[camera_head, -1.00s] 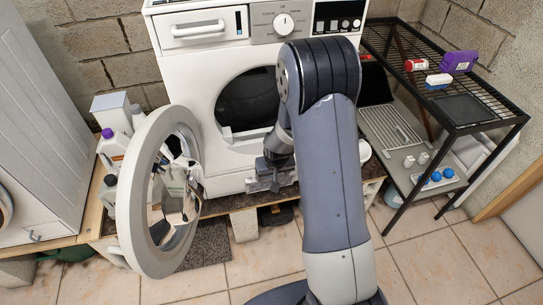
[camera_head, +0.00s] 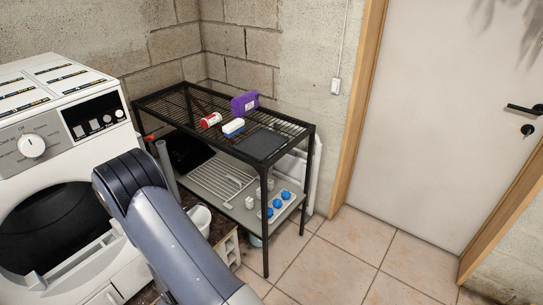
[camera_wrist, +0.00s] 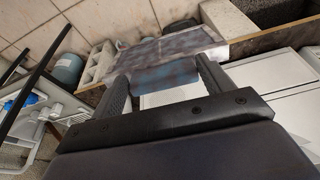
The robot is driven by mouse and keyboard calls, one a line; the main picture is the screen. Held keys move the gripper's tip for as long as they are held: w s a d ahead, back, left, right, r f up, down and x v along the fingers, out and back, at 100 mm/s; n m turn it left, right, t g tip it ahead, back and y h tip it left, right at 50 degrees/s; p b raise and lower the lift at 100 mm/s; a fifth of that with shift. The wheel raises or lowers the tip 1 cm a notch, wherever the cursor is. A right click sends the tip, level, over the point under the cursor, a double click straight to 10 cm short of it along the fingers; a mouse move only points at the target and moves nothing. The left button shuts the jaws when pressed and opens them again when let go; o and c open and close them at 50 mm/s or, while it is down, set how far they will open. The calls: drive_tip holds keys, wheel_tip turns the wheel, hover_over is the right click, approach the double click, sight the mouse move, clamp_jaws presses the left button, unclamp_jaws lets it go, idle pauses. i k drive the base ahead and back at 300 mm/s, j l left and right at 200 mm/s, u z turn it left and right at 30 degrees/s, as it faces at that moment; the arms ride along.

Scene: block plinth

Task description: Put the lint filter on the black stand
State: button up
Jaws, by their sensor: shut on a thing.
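The lint filter (camera_wrist: 172,46) is a flat, grey, mesh-like panel with a bluish part (camera_wrist: 165,75) between the fingers. My gripper (camera_wrist: 162,82) is shut on it in the wrist view. My gripper and the filter are out of the head view, where only part of my arm shows. The black stand (camera_head: 265,215) is a metal rack with a wire top shelf and a grey lower shelf, right of the machine in the head view. A dark bar at the left of the wrist view looks like part of it.
The stand's top holds a red-and-white item (camera_head: 211,120), a purple container (camera_head: 244,103), a white-and-blue item (camera_head: 233,127) and a dark flat panel (camera_head: 262,144). Bare wire shows on its left part. The white machine (camera_head: 62,215) is left, a door (camera_head: 450,110) right.

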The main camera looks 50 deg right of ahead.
sight(282, 124)
drive_tip(key=l+z, duration=0.35)
drive_tip(key=l, duration=1.8)
